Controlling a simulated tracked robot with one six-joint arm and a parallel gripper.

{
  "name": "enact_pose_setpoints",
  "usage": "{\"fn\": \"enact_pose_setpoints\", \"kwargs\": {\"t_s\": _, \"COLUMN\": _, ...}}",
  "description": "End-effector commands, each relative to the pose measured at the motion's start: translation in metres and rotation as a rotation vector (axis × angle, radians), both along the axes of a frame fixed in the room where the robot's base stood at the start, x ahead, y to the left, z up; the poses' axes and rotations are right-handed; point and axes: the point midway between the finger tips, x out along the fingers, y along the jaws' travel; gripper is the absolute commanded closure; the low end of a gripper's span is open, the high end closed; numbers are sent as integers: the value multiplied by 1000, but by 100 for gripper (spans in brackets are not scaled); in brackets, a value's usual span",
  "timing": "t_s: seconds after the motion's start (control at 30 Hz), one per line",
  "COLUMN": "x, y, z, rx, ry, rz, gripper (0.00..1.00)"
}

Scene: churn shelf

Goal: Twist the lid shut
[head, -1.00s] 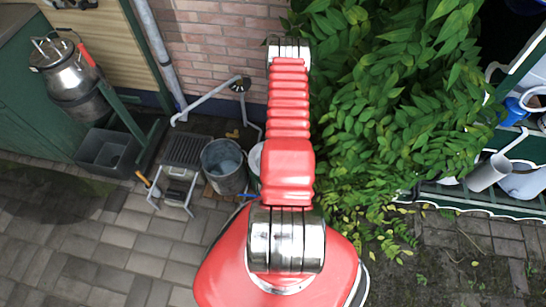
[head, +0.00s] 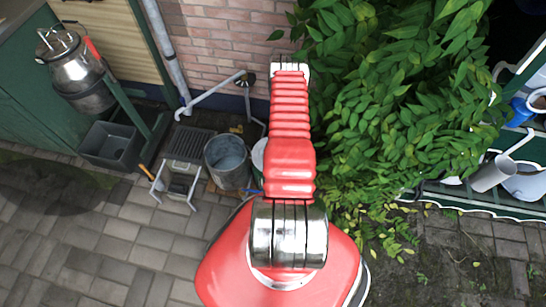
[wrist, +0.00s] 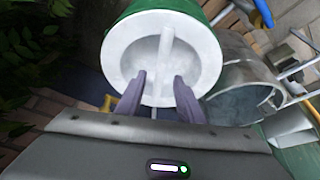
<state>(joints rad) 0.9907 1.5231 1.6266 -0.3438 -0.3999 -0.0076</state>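A round white lid (wrist: 190,62) with a raised straight bar (wrist: 163,60) across its face sits on a green container (wrist: 135,12) in the wrist view. My gripper (wrist: 160,78) is in front of the lid, with one finger on each side of the bar's lower part. The fingers are apart, and gaps show between them and the bar. I cannot tell whether the fingertips touch the lid. In the head view my arm hides most of a pale container (head: 258,155), and my gripper's fingers are not clear there.
A grey metal bucket (head: 228,162) stands beside the pale container, and a small folding stool (head: 183,180) is left of it. A metal churn (head: 80,72) hangs above a grey basin (head: 108,145). Leafy bushes (head: 400,110) crowd the right. Paving (head: 90,240) is clear at lower left.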

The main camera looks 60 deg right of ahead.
Motion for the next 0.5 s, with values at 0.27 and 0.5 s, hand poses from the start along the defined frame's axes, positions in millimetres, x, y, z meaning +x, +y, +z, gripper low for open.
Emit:
{"fn": "enact_pose_setpoints", "kwargs": {"t_s": 0.27, "x": 9, "y": -7, "z": -30, "rx": 0, "ry": 0, "rz": -1, "gripper": 66}}
{"fn": "enact_pose_setpoints", "kwargs": {"t_s": 0.5, "x": 17, "y": -12, "z": -53, "rx": 0, "ry": 0, "rz": 0, "gripper": 66}}
